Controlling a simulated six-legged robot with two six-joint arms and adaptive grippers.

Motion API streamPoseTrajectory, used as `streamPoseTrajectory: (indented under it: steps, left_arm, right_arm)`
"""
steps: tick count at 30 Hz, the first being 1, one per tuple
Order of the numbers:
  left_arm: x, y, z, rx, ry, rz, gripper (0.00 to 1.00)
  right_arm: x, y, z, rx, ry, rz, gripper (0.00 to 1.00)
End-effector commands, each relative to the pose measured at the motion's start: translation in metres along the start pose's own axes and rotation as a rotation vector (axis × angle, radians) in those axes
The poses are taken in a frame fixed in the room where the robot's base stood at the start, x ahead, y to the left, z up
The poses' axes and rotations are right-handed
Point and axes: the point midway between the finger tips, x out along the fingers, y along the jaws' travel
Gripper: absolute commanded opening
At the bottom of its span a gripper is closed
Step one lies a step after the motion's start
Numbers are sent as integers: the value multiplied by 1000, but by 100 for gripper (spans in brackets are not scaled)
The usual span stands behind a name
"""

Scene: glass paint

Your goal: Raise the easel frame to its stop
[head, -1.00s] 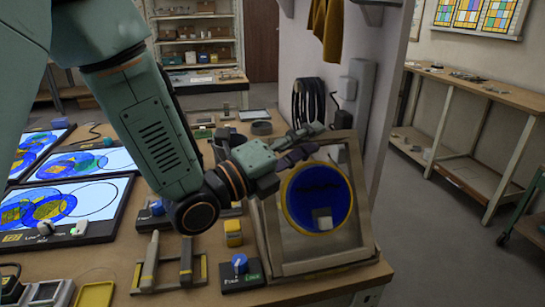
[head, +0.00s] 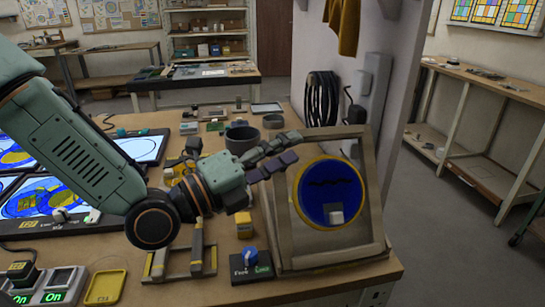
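The easel frame (head: 283,222) stands tilted on the front right of the workbench. It holds a round blue glass disc (head: 318,200) with a yellow rim, a dark wavy mark and a small whitish block on its face. My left gripper (head: 292,147) is at the frame's upper left corner. Its two dark, jointed fingers are apart and overlap the corner in the picture; I cannot tell whether they touch it. A blue knob (head: 250,257) on a black box marked Free and Lock sits at the frame's lower left. My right gripper is out of view.
A yellow block (head: 244,224), a small stand (head: 182,270) and a yellow tray (head: 106,287) lie left of the frame. Dark pots (head: 241,138) stand behind my gripper. Lit panels (head: 40,200) are at the left. A wall with a coiled hose (head: 321,98) rises behind the frame.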

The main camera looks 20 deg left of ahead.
Motion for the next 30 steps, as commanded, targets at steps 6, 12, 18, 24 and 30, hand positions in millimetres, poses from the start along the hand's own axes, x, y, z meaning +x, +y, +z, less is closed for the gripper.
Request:
streamPoseTrajectory:
  steps: [6,12,18,24,30]
  left_arm:
    - [-10,0,2,-5,-5,0,36]
    - [-17,0,1,-3,-2,-4,36]
    - [-20,-1,-1,0,3,-8,36]
    - [-22,-1,-2,2,6,-9,36]
    - [-22,-1,-2,2,6,-9,36]
  right_arm:
    - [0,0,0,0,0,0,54]
    - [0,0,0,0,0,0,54]
    - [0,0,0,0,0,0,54]
    - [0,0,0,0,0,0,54]
    - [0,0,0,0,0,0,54]
